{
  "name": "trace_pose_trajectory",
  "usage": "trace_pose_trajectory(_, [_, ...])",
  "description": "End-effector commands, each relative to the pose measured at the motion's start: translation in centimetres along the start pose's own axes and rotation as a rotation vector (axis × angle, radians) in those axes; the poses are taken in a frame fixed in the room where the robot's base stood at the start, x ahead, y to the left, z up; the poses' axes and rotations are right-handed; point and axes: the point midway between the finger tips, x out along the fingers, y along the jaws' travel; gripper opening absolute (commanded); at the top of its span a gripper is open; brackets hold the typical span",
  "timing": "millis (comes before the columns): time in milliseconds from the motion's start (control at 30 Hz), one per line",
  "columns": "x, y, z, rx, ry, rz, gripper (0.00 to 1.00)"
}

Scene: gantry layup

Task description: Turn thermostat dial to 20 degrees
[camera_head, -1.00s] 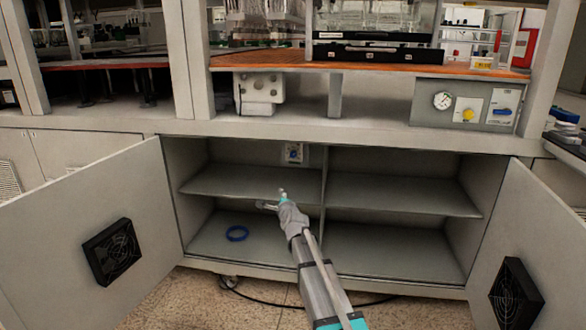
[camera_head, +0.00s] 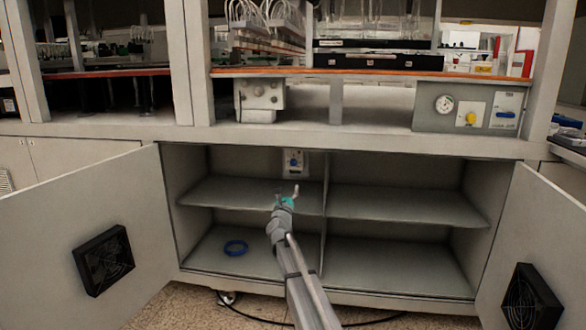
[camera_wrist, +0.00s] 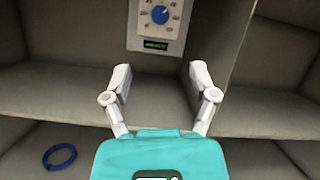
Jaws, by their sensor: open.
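The thermostat (camera_head: 294,162) is a pale panel on the back wall of the open cabinet, above the upper left shelf. Its round blue dial (camera_wrist: 159,14) shows in the wrist view with scale marks around it and a small dark green display below. The scale numbers are too small to read. My gripper (camera_head: 287,192) is in front of the upper left shelf, below the thermostat. In the wrist view my gripper (camera_wrist: 159,72) has its two white fingers spread apart with nothing between them. The dial is beyond and above the fingertips, apart from them.
A middle divider (camera_wrist: 241,45) stands right of the thermostat. The upper left shelf (camera_head: 225,192) is bare. A blue ring (camera_head: 235,247) lies on the cabinet floor. Open doors with black fans (camera_head: 104,260) flank the cabinet on both sides. A control panel (camera_head: 470,108) is above right.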

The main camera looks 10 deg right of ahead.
Motion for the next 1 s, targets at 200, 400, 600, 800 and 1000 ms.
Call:
trace_pose_trajectory(200, [0.3,0.0,0.0,-0.002,0.000,0.001,0.75])
trace_pose_trajectory(400, [1.6,0.0,0.1,-0.003,0.001,0.001,0.75])
trace_pose_trajectory(600, [4.2,-0.1,0.1,-0.003,0.001,0.000,0.75])
trace_pose_trajectory(800, [7.2,0.0,0.1,-0.004,0.001,0.001,0.75])
trace_pose_trajectory(1000, [10.3,-0.1,0.1,-0.003,0.001,0.000,0.75])
